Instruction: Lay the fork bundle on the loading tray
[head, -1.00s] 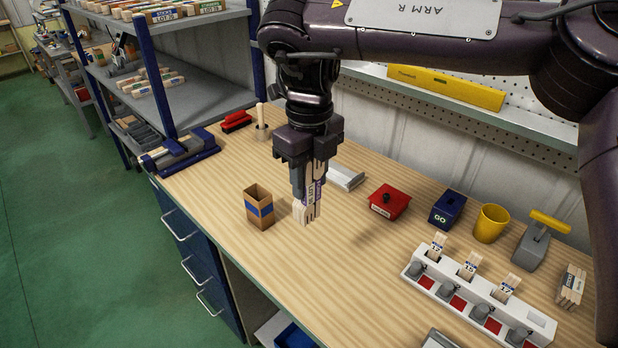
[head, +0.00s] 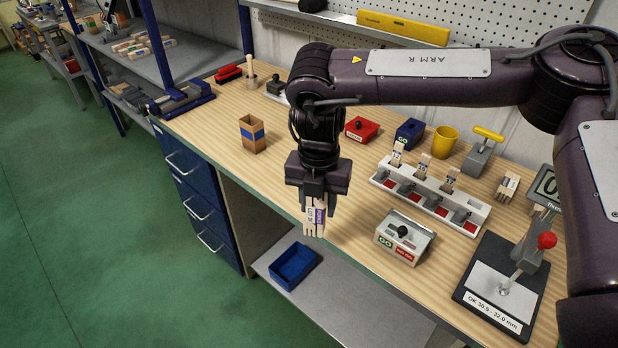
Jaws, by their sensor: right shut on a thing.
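My right gripper (head: 318,200) points down and is shut on the fork bundle (head: 317,218), a bunch of pale wooden pieces with a white and purple label. The bundle hangs upright with its ends downward, in the air near the table's front edge. No surface clearly touches it. The loading tray is not clearly identifiable. A pale piece behind my right arm is mostly hidden, and a blue and grey fixture (head: 182,98) sits at the bench's far left end. My left gripper is out of view.
A cardboard box (head: 252,134) stands left of my arm. Right of it are a red box (head: 361,129), a yellow cup (head: 445,141), a white slotted rack (head: 430,196) and a GO box (head: 404,237). A gauge stand (head: 503,287) is at right. A blue bin (head: 293,265) lies on the lower shelf.

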